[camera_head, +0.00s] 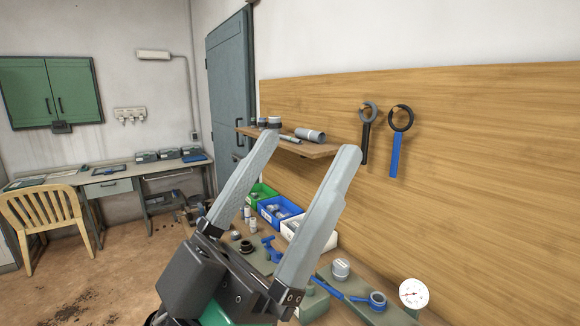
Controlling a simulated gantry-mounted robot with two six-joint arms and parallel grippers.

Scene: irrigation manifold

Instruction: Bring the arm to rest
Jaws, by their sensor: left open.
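My left gripper (292,175) is large in the middle of the head view. Its two grey fingers point up and stand wide apart, with nothing between the tips. It is raised in front of the workbench and the small wall shelf, and it hides part of both. The right gripper does not show in this view.
A wooden shelf (318,151) on the board holds grey pipe pieces. Two strap wrenches, one black (366,135) and one blue (395,150), hang right of it. Below are a green bin (262,190), a blue bin (279,211), blue valve parts (273,249) and a gauge (413,293).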

